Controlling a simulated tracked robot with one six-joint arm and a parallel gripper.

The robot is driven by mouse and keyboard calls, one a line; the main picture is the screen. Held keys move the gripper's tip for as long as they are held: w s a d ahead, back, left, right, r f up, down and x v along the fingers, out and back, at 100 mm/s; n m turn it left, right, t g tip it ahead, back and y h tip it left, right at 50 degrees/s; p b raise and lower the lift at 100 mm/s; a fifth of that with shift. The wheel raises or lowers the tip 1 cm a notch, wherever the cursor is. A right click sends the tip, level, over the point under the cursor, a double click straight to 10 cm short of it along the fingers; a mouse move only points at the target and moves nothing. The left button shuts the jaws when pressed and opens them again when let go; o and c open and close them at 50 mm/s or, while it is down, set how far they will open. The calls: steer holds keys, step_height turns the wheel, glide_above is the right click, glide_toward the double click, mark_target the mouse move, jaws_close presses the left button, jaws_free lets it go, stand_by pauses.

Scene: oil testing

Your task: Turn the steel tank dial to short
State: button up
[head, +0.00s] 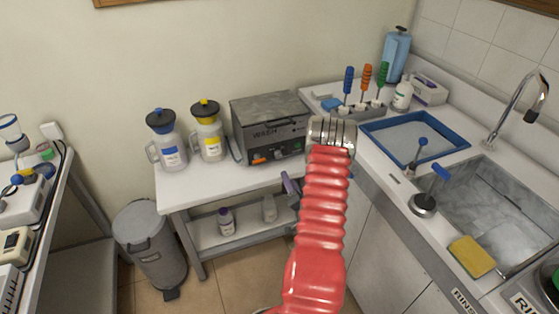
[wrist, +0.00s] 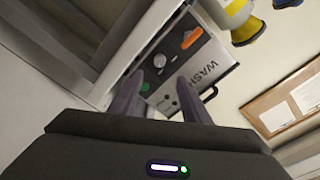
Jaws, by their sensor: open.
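The steel tank (head: 268,108), a grey box with a lid and "WASH" on its front, stands on the white side table. Its front panel (wrist: 200,68) shows tilted in the wrist view. The round silver dial (wrist: 159,60) sits on that panel, between an orange switch (wrist: 192,38) and a green button (wrist: 144,87). The dial's pointer setting is too small to read. My gripper (wrist: 159,76) is open and empty, its two purple fingers pointing at the panel with the dial just beyond the tips. In the head view my gripper (head: 289,184) is low in front of the tank, partly hidden by my red arm.
A blue-lidded jug (head: 168,148) and a yellow-lidded jug (head: 207,138) stand left of the tank. Bottles (head: 226,222) sit on the lower shelf. The sink counter (head: 372,168) with a blue tray (head: 455,131) bounds the right. A grey bin (head: 150,245) stands on the floor at left.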

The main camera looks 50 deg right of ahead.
mark_target(279, 157)
stand_by(0.4)
steer(key=x, duration=1.3)
steer(key=shift+w+d, duration=0.2)
steer(key=shift+w, duration=0.15)
steer(key=shift+c, duration=0.6)
steer(key=shift+f, duration=0.1)
steer(key=c, duration=0.9)
